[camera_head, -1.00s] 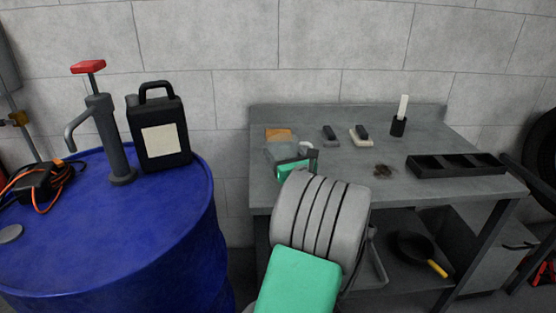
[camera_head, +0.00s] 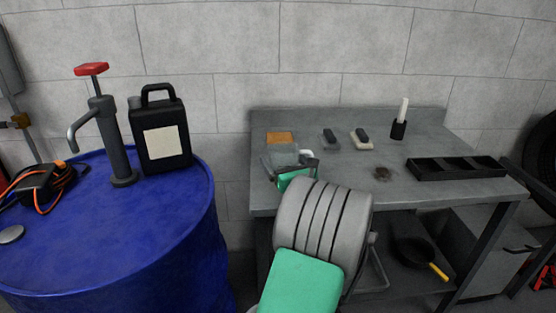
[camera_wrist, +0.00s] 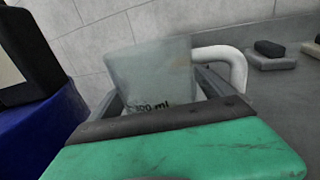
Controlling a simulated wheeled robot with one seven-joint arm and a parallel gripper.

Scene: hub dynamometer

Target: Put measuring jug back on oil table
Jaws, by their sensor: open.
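The measuring jug (camera_head: 284,153) is a translucent cup near the left end of the grey table (camera_head: 400,193). The wrist view shows it close up (camera_wrist: 150,68), upright or nearly so, with dark "ml" lettering and a white handle (camera_wrist: 236,62) on its right. My gripper (camera_head: 290,164) is open at the table's front left. In the wrist view my gripper (camera_wrist: 165,98) has one finger on each side of the jug's lower part. A gap to the right finger cannot be judged. The jug's base is hidden behind my green-and-dark gripper body.
An orange-brown pad (camera_head: 280,137), two brushes or blocks (camera_head: 361,138), a black cup (camera_head: 398,130) and a black divided tray (camera_head: 456,168) are on the table. A dark stain (camera_head: 382,173) lies mid-table. A blue drum (camera_head: 120,235) with pump and black canister (camera_head: 163,135) stands left.

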